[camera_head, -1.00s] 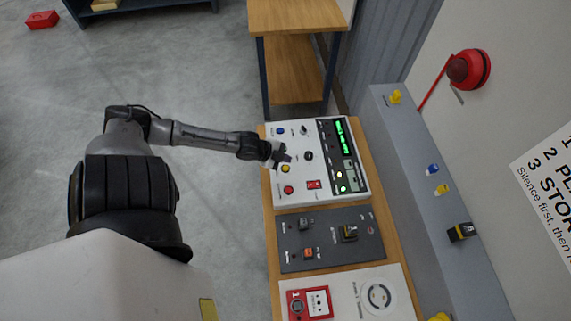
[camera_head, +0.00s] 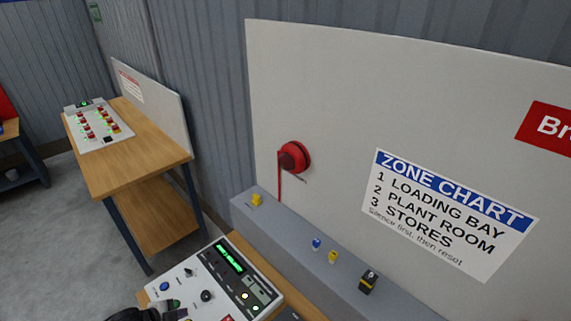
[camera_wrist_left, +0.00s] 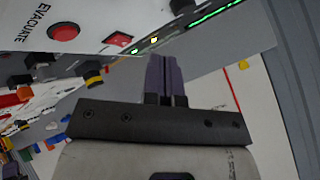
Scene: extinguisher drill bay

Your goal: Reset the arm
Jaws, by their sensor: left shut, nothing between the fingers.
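The white control panel (camera_head: 182,294) stands at the bottom of the head view, with a green-lit display (camera_head: 230,258), a blue button (camera_head: 164,286) and a black knob (camera_head: 207,296). My left gripper (camera_head: 178,312) shows only partly at the bottom edge, over the panel's near side. In the left wrist view its dark fingers (camera_wrist_left: 166,80) are together and empty. That view also shows a red button (camera_wrist_left: 64,32) by the word EVACUATE and a red switch (camera_wrist_left: 117,40) on the panel face, apart from the fingers. My right gripper is in neither view.
A grey ledge (camera_head: 290,232) behind the panel carries small blue and yellow pieces and a black-and-yellow block (camera_head: 368,281). Another wooden bench (camera_head: 150,150) stands at left.

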